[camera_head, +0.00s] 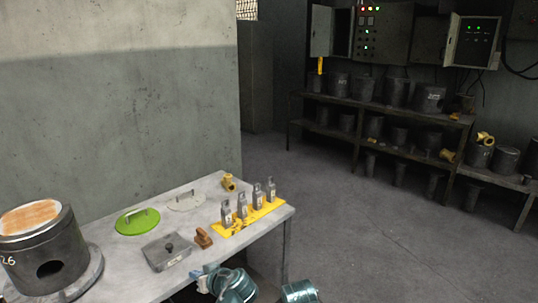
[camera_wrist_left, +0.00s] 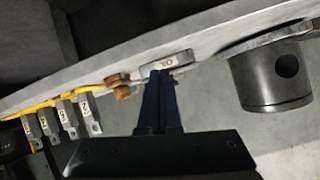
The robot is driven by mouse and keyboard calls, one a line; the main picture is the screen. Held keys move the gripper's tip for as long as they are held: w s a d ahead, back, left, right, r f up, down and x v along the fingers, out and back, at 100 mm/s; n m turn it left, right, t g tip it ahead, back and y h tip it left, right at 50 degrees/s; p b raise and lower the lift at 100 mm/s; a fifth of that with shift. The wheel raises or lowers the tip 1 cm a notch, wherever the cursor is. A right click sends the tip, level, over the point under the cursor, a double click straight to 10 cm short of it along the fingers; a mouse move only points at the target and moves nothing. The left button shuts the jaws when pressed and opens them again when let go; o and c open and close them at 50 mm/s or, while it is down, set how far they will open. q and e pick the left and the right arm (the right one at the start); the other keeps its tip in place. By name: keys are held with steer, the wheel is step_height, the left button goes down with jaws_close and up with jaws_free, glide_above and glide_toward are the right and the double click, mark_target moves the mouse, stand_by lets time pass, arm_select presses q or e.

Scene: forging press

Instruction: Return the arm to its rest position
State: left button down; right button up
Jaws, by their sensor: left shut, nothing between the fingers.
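My left gripper (camera_wrist_left: 160,85) shows in the left wrist view with its dark fingers together and nothing between them. In the head view the end of my left arm (camera_head: 232,284) is at the table's front edge, and its fingertips are hard to make out. The worktable (camera_head: 125,268) lies to its left and behind it. In the wrist view the fingertips overlap the plate (camera_wrist_left: 165,62) in the picture; I cannot tell any contact. My right gripper is not in view.
A yellow tray (camera_head: 262,217) holds several upright grey tagged blocks. Shelves (camera_head: 380,108) line the back; the floor (camera_head: 370,220) between is clear.

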arm_select(q)
steer(key=s+d+f+m+g+h+p, duration=0.3)
steer(key=s+d+m+g+h+p, duration=0.3)
steer(key=s+d+m, duration=0.4)
steer(key=s+d+g+h, duration=0.1)
steer(key=s+d, duration=0.3)
steer(key=d, duration=0.4)
steer(key=shift+s+f+m+g+h, duration=0.2)
steer(key=shift+m+g+h, duration=0.2)
steer(key=shift+h, duration=0.2)
